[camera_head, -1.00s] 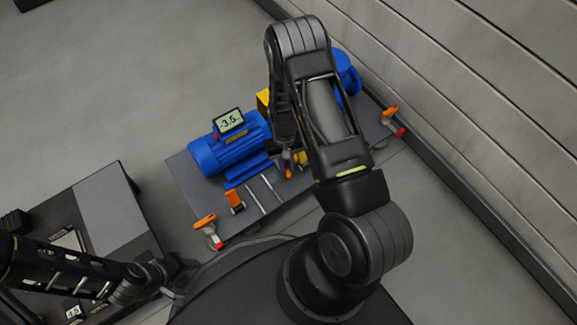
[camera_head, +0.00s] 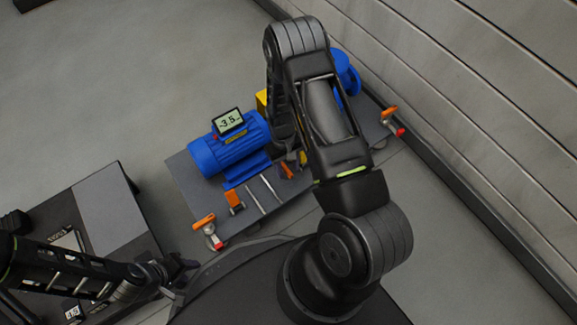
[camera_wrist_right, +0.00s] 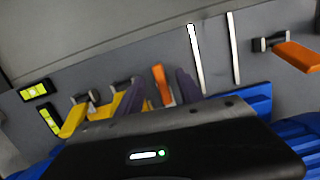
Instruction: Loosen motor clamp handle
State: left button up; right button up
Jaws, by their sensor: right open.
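The blue motor (camera_head: 230,148) sits on the grey skid plate (camera_head: 185,178) with a display reading -3.5 on top. One orange clamp handle (camera_head: 287,171) is beside the motor's right end; another orange clamp handle (camera_head: 235,200) is at its front left. My right gripper (camera_head: 291,158) is low over the plate, partly hidden by its own arm. In the right wrist view its open fingers (camera_wrist_right: 161,88) stand on either side of an orange handle (camera_wrist_right: 161,82); contact cannot be told. My left gripper (camera_head: 184,264) is at lower left, away from the skid; its jaws are unclear.
A blue pump-like body (camera_head: 347,72) stands at the skid's far end, partly behind my right arm. Yellow handles (camera_wrist_right: 76,117) are near the right fingers. Orange-and-red corner pieces (camera_head: 204,222) stand on the skid's edge. A dark bench (camera_head: 110,205) is at left; a wall is at right.

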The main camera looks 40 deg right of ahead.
aim_at(287, 167)
jog(key=shift+w, duration=0.1)
jog(key=shift+r+p, duration=0.35)
jog(key=shift+r, duration=0.15)
notch_tip(287, 167, up, 6)
jog(key=p, duration=0.4)
jog(key=shift+d+r+p, duration=0.1)
jog(key=shift+p, duration=0.25)
jog(key=shift+w, duration=0.1)
